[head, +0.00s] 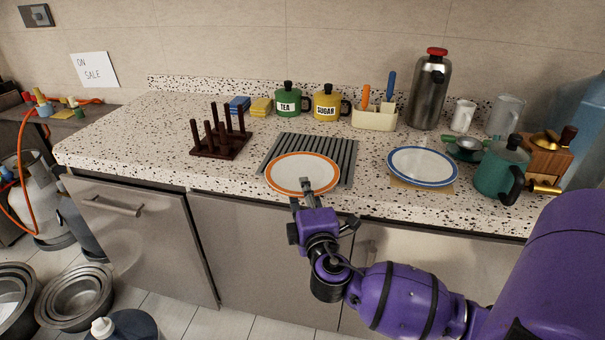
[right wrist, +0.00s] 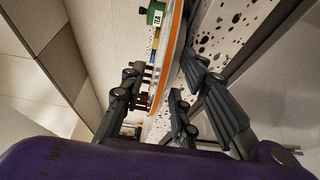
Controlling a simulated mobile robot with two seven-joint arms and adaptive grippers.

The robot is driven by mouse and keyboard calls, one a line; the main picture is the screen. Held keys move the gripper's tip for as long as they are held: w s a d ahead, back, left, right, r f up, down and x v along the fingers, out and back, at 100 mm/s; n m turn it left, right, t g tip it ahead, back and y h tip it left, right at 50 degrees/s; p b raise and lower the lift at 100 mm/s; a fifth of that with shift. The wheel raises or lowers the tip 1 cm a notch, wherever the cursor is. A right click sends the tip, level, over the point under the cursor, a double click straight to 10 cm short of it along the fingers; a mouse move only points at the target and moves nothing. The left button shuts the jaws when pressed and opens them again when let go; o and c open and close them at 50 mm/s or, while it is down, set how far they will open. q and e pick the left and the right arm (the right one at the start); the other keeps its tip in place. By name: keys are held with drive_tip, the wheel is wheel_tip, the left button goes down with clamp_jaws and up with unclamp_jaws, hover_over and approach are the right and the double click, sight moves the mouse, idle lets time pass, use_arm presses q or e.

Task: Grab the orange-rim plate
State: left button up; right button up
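The orange-rim plate (head: 290,172) is white with an orange band. It lies at the counter's front edge, partly over a dark ribbed drying mat (head: 343,160). My right gripper (head: 307,187) is at the plate's near rim in the head view. In the right wrist view the plate (right wrist: 168,62) shows edge-on between the spread fingers of my right gripper (right wrist: 168,100), with gaps on both sides, so it looks open around the rim. The fingers hide a bit of the near rim. My left gripper is not in view.
A blue-rim plate (head: 422,164) and a green pot (head: 500,171) stand to the right. A dark peg rack (head: 221,145) stands to the left. Behind are tea (head: 288,103) and sugar (head: 327,105) canisters and a utensil holder (head: 374,119). The counter's left end is clear.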

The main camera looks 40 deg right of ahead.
clamp_jaws()
drive_tip(key=shift+r, duration=0.1)
idle(0.3)
